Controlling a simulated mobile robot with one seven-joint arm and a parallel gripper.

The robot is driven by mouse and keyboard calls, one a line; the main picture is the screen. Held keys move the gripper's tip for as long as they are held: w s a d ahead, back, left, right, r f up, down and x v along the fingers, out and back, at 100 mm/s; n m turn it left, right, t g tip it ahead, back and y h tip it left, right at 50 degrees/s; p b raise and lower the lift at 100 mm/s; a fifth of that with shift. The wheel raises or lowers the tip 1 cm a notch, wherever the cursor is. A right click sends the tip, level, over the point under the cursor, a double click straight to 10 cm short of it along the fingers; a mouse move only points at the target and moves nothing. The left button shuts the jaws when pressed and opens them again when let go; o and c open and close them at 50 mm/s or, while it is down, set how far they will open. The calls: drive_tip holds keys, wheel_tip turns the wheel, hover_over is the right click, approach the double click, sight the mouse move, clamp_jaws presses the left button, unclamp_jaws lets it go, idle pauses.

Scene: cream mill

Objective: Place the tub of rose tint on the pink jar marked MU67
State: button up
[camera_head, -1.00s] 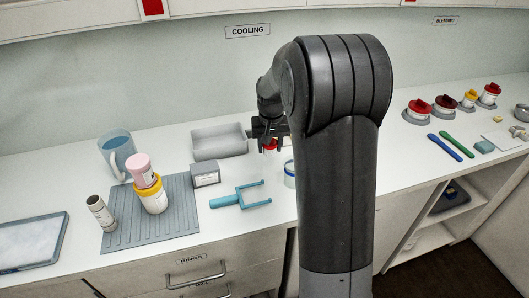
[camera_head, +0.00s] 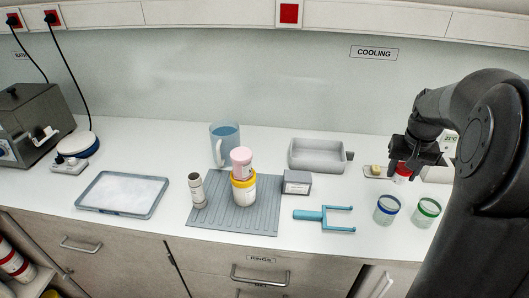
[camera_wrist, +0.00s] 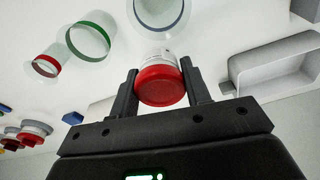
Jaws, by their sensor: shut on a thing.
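My gripper (camera_head: 401,160) is shut on a small white tub with a red lid (camera_head: 402,174), at the right of the head view. In the wrist view the red-lidded tub (camera_wrist: 160,84) sits between the two fingers; its label cannot be read. A pink-lidded jar (camera_head: 241,157) stands on top of a yellow-collared jar (camera_head: 244,191) on the grey ribbed mat (camera_head: 262,221), well to the left of my gripper. The writing on the pink jar is too small to read.
A blue fork tool (camera_head: 325,216), a blue-rimmed jar (camera_head: 387,209), a green-rimmed jar (camera_head: 426,211) and a grey tray (camera_head: 318,156) lie nearer my gripper.

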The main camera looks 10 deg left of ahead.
drive_tip(key=s+a+r+n, duration=0.1)
drive_tip(key=a+r+n, duration=0.2)
drive_tip(key=a+r, duration=0.55)
drive_tip(key=a+r+n+y, duration=0.1)
drive_tip(key=a+r+n, duration=0.2)
drive_tip(key=a, duration=1)
drive_tip(key=s+a+r+n, duration=0.1)
drive_tip(key=a+r+n, duration=0.2)
drive_tip(key=a+r, duration=0.5)
hover_over(241, 152)
drive_tip(key=d, duration=0.1)
drive_tip(key=f, duration=0.8)
drive_tip(key=shift+s+f, duration=0.1)
drive_tip(key=shift+s, duration=0.1)
drive_tip(key=shift+a+f, duration=0.3)
drive_tip(key=shift+a, duration=0.15)
drive_tip(key=shift+f, duration=1.95)
drive_tip(key=shift+f, duration=0.15)
drive_tip(key=o, duration=1)
